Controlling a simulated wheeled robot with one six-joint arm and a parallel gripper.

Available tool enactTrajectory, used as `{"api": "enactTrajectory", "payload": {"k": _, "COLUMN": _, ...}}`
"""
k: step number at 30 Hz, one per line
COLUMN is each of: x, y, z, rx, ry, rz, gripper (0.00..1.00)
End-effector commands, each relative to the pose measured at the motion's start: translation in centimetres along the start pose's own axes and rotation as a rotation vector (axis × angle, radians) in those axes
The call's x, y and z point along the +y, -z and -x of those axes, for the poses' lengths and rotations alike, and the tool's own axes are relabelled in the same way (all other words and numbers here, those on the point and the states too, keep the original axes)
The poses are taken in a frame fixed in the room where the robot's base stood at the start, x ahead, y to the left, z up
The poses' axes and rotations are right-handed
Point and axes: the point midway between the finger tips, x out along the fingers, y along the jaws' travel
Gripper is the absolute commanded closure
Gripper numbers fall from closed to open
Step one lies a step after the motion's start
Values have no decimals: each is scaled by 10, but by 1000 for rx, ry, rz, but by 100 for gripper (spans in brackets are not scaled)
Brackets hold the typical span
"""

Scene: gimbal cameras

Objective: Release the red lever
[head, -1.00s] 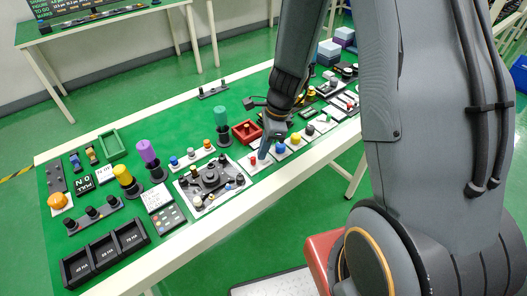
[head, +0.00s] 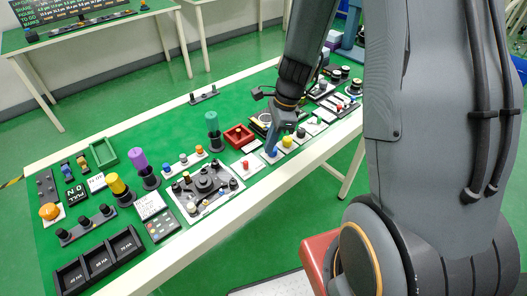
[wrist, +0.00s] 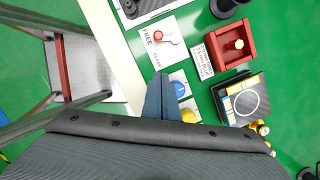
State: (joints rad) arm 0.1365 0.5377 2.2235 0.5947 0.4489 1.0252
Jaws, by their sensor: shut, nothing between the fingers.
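The red lever (wrist: 159,37) sits on a white plate lettered "FREE" and another word at its edge. Its round red head is at the left, and a pale arm reaches to the right. In the head view the lever (head: 246,165) is a small red spot on its plate, left of my gripper (head: 271,149). In the wrist view my gripper (wrist: 161,98) is shut and empty, pointing toward the plate and apart from the lever. Its fingertips are close beside a blue knob (wrist: 180,88); I cannot tell whether they touch.
A yellow knob (wrist: 189,115) stands beyond the blue one. A red open box (wrist: 234,44) and a dark device (wrist: 240,102) lie to the right. The black control plate (head: 205,182) is left of the lever. The pale table edge (wrist: 116,55) runs close by.

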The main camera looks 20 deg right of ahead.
Motion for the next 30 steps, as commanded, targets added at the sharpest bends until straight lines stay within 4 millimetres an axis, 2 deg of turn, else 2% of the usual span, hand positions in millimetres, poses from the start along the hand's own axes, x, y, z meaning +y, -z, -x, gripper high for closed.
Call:
{"api": "enactTrajectory", "payload": {"k": 1, "x": -1, "y": 1, "z": 10, "rx": 0, "ry": 5, "rz": -1, "gripper": 100}}
{"api": "enactTrajectory", "payload": {"k": 6, "x": -1, "y": 1, "z": 38, "rx": 1, "ry": 4, "rz": -2, "gripper": 100}}
{"api": "enactTrajectory", "payload": {"k": 12, "x": 0, "y": 1, "z": 56, "rx": 1, "ry": 2, "rz": -2, "gripper": 100}}
{"api": "enactTrajectory", "payload": {"k": 30, "x": 1, "y": 0, "z": 61, "rx": 2, "ry": 0, "rz": 3, "gripper": 100}}
